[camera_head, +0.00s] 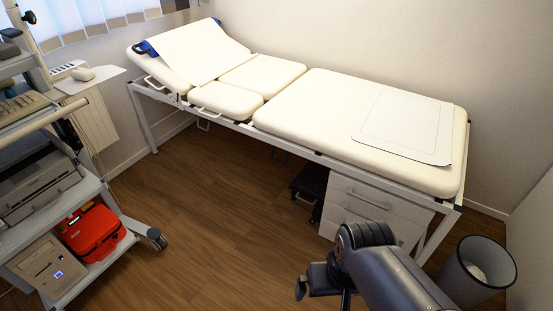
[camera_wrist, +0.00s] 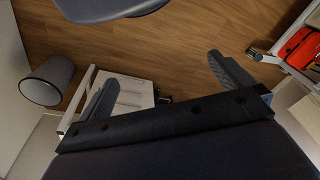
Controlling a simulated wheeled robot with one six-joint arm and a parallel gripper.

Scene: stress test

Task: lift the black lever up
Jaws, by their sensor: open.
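A long cream examination bed (camera_head: 335,110) on a white metal frame stands along the back wall. A small black part (camera_head: 140,47) shows beside a blue piece at its raised left end. Small handles hang beneath the bed's front edge; I cannot tell which part is the black lever. My gripper (camera_head: 322,290) is at the lower middle right of the head view, in front of the bed and apart from it.
A white drawer cabinet (camera_head: 365,208) and a black step (camera_head: 310,185) stand under the bed. A dark waste bin (camera_head: 480,270) stands at the right. A grey cart (camera_head: 100,190) with a red case (camera_head: 93,232) stands at the left. The wooden floor between is clear.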

